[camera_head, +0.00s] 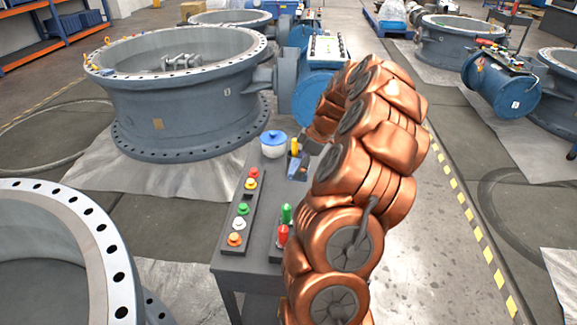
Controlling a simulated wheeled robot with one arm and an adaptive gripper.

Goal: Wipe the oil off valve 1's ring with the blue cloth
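A large grey valve ring (185,95) with a flat bolt-holed rim stands at the left back. Part of a second grey ring (75,240) shows at the lower left. I cannot read which one is valve 1, and I cannot make out oil on either rim. A small blue-grey patch (297,167) lies at the far end of the dark cart; I cannot tell whether it is the blue cloth. My copper arm curves over the cart's right side. My gripper (310,148) is low by the cart's far end, mostly hidden behind the arm, its fingers unclear.
A blue actuator (318,85) stands behind. Open floor lies right of my arm.

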